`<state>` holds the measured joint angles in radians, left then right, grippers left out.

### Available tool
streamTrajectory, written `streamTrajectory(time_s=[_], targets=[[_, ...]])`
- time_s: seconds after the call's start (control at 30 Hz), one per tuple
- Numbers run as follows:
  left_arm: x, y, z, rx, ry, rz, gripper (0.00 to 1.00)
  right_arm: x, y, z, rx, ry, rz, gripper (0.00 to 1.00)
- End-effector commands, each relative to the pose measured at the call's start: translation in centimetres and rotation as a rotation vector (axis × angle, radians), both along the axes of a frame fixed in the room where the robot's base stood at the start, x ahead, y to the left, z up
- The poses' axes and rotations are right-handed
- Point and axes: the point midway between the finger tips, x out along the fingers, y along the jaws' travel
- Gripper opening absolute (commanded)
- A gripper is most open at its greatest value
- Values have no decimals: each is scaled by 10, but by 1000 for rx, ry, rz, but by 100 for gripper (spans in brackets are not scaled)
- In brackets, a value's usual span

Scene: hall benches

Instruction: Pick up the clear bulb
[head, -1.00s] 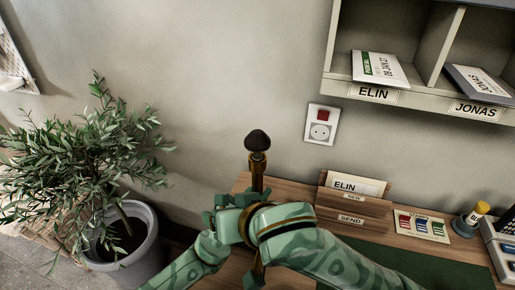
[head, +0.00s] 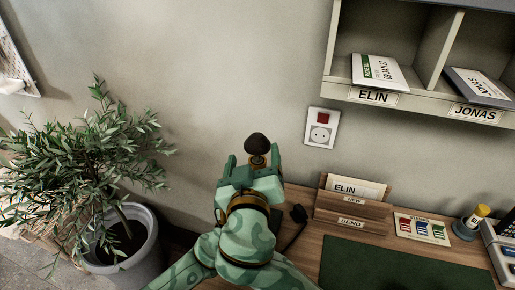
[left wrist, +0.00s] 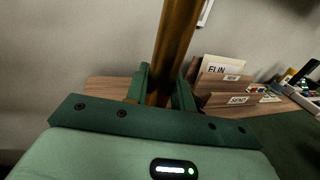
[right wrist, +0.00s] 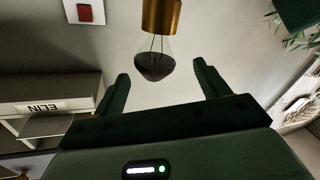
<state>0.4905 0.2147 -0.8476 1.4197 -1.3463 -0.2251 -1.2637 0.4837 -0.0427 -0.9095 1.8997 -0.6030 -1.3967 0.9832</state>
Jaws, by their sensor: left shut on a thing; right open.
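The bulb (head: 257,143) sits upright in a brass socket at the top of a brass lamp stem. In the right wrist view the bulb (right wrist: 154,65) shows clear glass with wires near the brass socket (right wrist: 161,16) and a dark, rounded crown. My right gripper (head: 253,156) is open, its fingers on either side of the lamp's top. In its wrist view the bulb's crown lies between and just beyond the fingertips, apart from them. My left gripper (left wrist: 162,84) is shut on the brass lamp stem (left wrist: 172,45). In the head view my right arm hides most of the left gripper and stem.
A wooden letter holder (head: 350,214), a stamp card (head: 421,229), a glue-like bottle (head: 470,222) and a green mat (head: 395,268) are on the desk. A potted plant (head: 148,255) stands left.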

Motion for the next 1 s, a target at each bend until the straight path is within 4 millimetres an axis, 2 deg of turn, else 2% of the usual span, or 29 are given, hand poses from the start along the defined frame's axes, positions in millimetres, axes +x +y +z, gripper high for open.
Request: streamTrajectory(time_s=[0.23,0.5,0.77,0.9,1.0], targets=[[0,1,0,1,1,1,0,26,-4,-1,-3,-1,-1,74],[0,1,0,0,0,1,0,65,-11,-4,-1,0,-1,74],[0,1,0,0,0,1,0,68,-11,-5,1,3,-1,74],[0,1,0,0,0,1,0,68,-11,-5,1,2,-1,36],[0,1,0,0,0,1,0,68,-11,-5,1,2,-1,36]])
